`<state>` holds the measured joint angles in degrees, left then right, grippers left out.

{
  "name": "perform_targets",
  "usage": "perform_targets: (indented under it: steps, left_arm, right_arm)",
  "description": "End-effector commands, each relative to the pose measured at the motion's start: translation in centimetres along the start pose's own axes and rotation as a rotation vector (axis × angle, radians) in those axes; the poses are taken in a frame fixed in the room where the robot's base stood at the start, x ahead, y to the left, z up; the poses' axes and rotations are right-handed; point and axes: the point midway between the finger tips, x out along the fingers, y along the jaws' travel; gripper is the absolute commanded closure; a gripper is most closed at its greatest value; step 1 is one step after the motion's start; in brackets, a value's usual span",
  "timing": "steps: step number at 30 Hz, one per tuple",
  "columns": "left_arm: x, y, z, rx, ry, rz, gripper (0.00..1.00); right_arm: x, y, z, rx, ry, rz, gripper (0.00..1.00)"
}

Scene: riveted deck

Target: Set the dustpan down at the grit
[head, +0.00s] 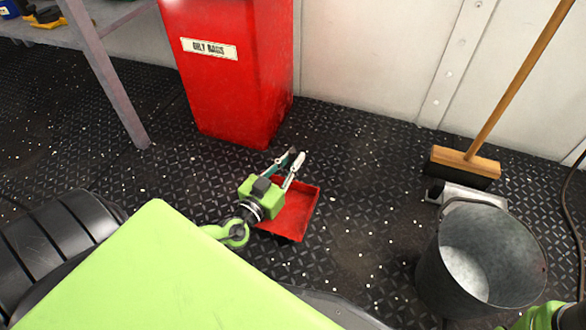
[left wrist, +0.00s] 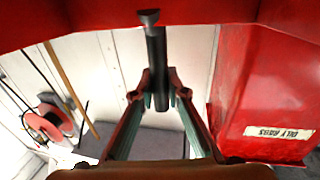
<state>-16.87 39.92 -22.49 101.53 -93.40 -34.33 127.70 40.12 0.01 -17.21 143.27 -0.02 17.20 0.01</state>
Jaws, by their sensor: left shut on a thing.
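The red dustpan (head: 298,212) is in the head view, just in front of the red bin. My left gripper (head: 290,160) is shut on its dark handle, which also shows upright between the fingers in the left wrist view (left wrist: 157,65). Part of the pan is hidden behind the gripper in the head view. I cannot tell whether the pan touches the floor. Pale grit specks are scattered over the dark deck, many of them right of the pan, towards the bucket. Only a green piece of my right arm shows at the lower right corner; its fingers are out of view.
A red bin (head: 232,100) labelled oily rags stands behind the dustpan. A metal bucket (head: 440,270) is at the right, with a broom (head: 466,162) against the wall behind it. A shelf leg (head: 110,75) stands at the left. The deck between pan and bucket is clear of large things.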

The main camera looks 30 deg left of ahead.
Motion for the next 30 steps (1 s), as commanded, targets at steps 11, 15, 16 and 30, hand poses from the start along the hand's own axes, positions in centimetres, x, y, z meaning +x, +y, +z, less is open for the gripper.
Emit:
perform_targets:
  steps: [11,15,16,30]
  left_arm:
    - [0.6,-0.1,3.7,-0.001,0.002,-0.001,1.0]
    - [0.6,-0.1,3.6,-0.001,0.002,-0.001,1.0]
    - [0.6,-0.1,3.6,-0.001,0.001,-0.001,1.0]
    - [0.5,-0.1,3.9,-0.001,-0.001,0.0,0.7]
  right_arm:
    - [-2.4,-0.5,-0.8,0.0,-0.001,0.0,0.6]
    - [-2.3,-0.5,-0.8,0.0,-0.001,0.0,0.6]
    - [-2.3,-0.5,-0.8,0.0,-0.001,0.0,0.6]
    - [-2.3,-0.5,-0.8,0.0,-0.001,0.0,0.6]
